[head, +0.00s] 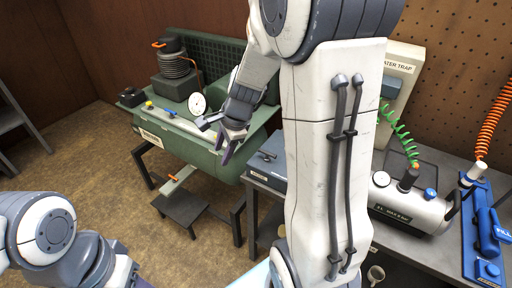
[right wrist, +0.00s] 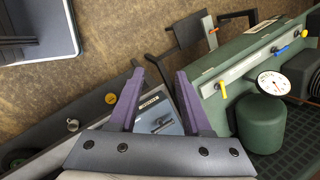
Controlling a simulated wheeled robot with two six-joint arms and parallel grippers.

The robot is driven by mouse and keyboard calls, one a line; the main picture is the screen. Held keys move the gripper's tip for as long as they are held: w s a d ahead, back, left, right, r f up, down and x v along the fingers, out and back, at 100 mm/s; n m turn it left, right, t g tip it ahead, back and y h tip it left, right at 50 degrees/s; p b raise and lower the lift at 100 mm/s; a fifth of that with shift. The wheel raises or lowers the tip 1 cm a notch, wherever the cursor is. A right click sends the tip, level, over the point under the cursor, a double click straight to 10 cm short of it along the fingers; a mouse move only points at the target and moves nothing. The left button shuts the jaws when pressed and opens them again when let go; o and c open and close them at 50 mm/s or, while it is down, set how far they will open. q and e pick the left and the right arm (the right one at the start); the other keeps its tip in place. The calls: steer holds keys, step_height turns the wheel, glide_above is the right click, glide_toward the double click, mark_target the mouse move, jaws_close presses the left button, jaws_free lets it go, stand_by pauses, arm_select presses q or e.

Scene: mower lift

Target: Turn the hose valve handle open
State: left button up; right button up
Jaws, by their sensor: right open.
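The green machine (head: 185,130) stands left of centre in the head view, with a light strip along its front and a round white gauge (head: 197,104). I cannot tell which is the hose valve handle. My right gripper (head: 226,148) is over the machine's right end in the head view, its purple fingers open and empty. In the right wrist view it (right wrist: 158,74) touches no lever. My left gripper is out of the picture.
The right bench holds a blue-grey case (head: 268,162), a silver tank (head: 408,207) and a blue panel (head: 482,230).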

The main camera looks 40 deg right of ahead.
mark_target(268, 153)
steer(key=d+f+m+t+h+b, duration=0.1)
steer(key=d+f+m, duration=0.1)
steer(key=d+m, duration=0.55)
steer(key=d+f+m+h, duration=0.1)
steer(key=d+f+m, duration=0.25)
steer(key=d, duration=0.75)
steer(key=shift+m, duration=0.3)
steer(key=b+x, duration=0.1)
steer(key=x, duration=0.3)
steer(key=b+x, duration=0.1)
steer(key=x, duration=0.3)
steer(key=shift+w+d+f, duration=0.2)
steer(key=shift+w+f, duration=0.05)
steer(key=shift+w+f+b, duration=0.25)
steer(key=shift+f+b, duration=0.05)
steer(key=shift+f, duration=0.1)
jaws_close()
